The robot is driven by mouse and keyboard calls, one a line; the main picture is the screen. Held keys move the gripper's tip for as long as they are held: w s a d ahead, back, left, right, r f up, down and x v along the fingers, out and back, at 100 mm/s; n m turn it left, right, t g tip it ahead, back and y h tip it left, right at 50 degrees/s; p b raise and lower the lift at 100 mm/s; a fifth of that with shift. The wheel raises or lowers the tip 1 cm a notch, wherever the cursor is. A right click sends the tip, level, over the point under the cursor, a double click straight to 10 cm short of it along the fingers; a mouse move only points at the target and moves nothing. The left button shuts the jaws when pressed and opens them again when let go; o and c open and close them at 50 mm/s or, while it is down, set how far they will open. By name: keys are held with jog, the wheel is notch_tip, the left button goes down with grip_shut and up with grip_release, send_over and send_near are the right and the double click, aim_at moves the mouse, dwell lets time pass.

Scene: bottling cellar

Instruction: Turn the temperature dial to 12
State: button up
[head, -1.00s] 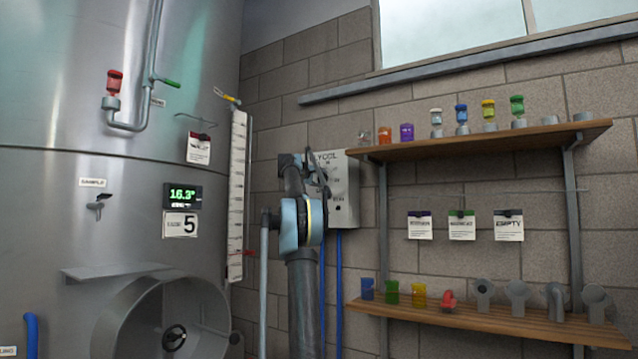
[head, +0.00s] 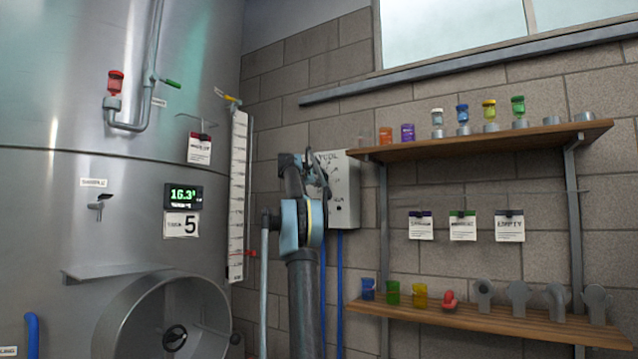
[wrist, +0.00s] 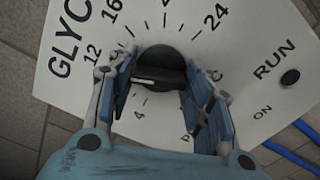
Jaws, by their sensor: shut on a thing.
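The temperature dial (wrist: 168,66) is a black round knob with a white pointer line on a white glycol panel (wrist: 260,40). In the wrist view my gripper (wrist: 166,88) has one finger at each side of the knob and is shut on it. The pointer line points to the left, toward the left finger. The numbers 12, 16, 24 and 4 show around the dial; the left finger hides the scale between 4 and 12. In the head view the panel (head: 345,185) hangs on the brick wall, and my arm hides the dial.
A RUN label with a black button (wrist: 290,77) is right of the dial. Blue hoses (head: 339,290) hang below the panel. A steel tank (head: 110,230) with a 16.3° display (head: 183,197) stands left. Wooden shelves (head: 480,143) with small jars are right.

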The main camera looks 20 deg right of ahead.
jog(key=o, duration=1)
jog(key=shift+w, duration=0.1)
jog(key=shift+o, duration=0.2)
jog(key=shift+a, duration=0.1)
jog(key=v, duration=1.1)
jog(key=shift+s+a, duration=0.3)
jog(key=shift+f, duration=0.1)
